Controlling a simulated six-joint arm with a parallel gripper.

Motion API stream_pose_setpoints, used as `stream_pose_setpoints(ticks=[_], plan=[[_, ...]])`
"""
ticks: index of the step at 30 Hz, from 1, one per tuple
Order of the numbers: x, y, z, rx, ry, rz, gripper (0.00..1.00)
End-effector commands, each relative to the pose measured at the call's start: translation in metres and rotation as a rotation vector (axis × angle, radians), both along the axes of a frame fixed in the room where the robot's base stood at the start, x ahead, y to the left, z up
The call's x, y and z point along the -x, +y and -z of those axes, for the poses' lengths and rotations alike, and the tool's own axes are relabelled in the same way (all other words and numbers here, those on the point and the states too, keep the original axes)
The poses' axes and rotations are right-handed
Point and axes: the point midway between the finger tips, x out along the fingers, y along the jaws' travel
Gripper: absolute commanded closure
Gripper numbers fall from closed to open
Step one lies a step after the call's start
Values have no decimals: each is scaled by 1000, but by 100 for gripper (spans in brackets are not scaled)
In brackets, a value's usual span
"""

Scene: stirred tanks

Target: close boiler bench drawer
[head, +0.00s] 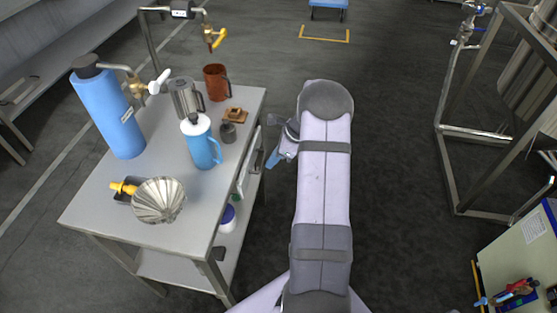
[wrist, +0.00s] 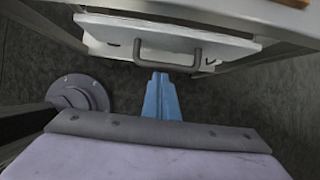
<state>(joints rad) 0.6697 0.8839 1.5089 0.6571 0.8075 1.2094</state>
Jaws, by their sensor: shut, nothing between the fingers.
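The boiler bench (head: 150,213) is a grey metal table at the left of the head view. Its drawer front (head: 248,160) shows as a pale panel under the right edge of the top. In the wrist view the drawer front (wrist: 112,35) is a white panel with a grey bar handle (wrist: 168,64). How far the drawer stands out is hard to tell. My gripper (head: 272,161) is beside the drawer front in the head view. In the wrist view its blue fingers (wrist: 160,82) are shut and empty, just at the handle; I cannot tell if they touch.
The bench top carries a blue cylinder (head: 108,115), a blue jug (head: 205,152), a metal jug (head: 184,99), a brown mug (head: 215,82) and a fluted bowl (head: 159,202). A white tub (head: 228,218) sits on the lower shelf.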

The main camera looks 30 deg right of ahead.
Motion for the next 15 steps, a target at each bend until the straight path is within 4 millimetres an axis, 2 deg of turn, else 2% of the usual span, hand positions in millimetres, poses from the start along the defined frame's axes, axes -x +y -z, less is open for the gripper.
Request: stream_pose_setpoints(ticks=[11, 15], plan=[[-1, 1, 0, 0, 0, 0, 100], [-11, 12, -1, -2, 1, -3, 100]])
